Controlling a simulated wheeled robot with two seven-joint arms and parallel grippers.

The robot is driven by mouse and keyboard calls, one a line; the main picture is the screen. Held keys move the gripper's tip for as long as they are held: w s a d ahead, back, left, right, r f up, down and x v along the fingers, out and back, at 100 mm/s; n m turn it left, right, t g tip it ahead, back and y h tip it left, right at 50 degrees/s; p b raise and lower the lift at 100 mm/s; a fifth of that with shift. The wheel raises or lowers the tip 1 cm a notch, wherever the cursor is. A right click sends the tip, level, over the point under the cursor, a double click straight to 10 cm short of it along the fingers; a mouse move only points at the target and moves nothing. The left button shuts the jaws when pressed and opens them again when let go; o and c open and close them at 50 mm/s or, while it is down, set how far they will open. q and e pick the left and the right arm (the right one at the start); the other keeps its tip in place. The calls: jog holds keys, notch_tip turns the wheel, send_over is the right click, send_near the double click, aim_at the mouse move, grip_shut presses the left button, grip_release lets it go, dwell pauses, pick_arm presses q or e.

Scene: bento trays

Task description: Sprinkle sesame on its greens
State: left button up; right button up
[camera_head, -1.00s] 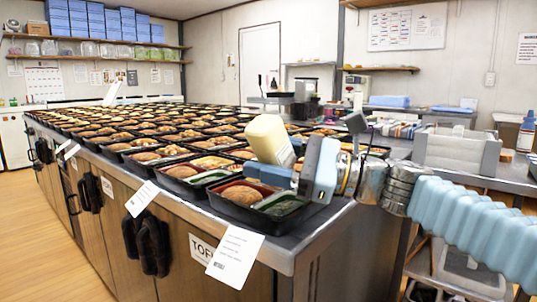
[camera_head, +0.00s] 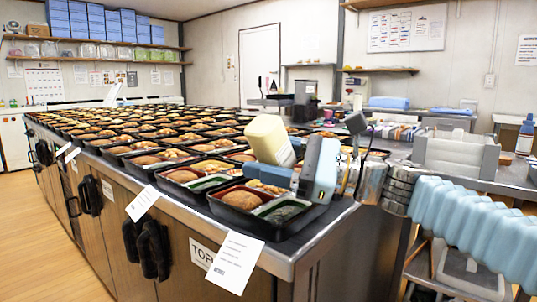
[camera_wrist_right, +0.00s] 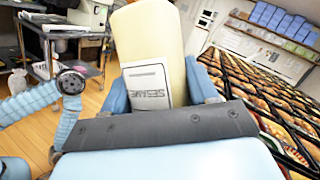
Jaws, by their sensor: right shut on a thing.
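My right gripper (camera_head: 284,165) is shut on a cream sesame shaker (camera_head: 268,139). The shaker is tilted, and its label reading SESAME shows in the right wrist view (camera_wrist_right: 147,88). The gripper is above the nearest bento tray (camera_head: 232,215) at the counter's front corner. That tray holds a brown rounded item (camera_head: 241,198) at its left and dark greens (camera_head: 284,213) in a compartment at its right. The shaker is above the tray's back part; whether sesame lies on the greens is too small to tell. My left gripper does not show in the head view.
Many bento trays (camera_head: 140,158) fill the counter behind and to the left. A paper tag (camera_head: 235,262) hangs at the front edge by the tray. A grey rack (camera_head: 455,153) stands on the steel bench at right.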

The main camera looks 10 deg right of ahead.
jog(key=shift+r+p, duration=1.45)
jog(key=shift+p, duration=0.4)
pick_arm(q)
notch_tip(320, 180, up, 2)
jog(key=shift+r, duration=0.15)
pick_arm(e)
jog(key=shift+f, duration=0.1)
notch_tip(320, 180, down, 4)
jog(key=b, duration=0.3)
jog(key=shift+b, duration=0.35)
notch_tip(320, 180, up, 4)
jog(key=p, duration=0.3)
jog(key=shift+p, duration=0.35)
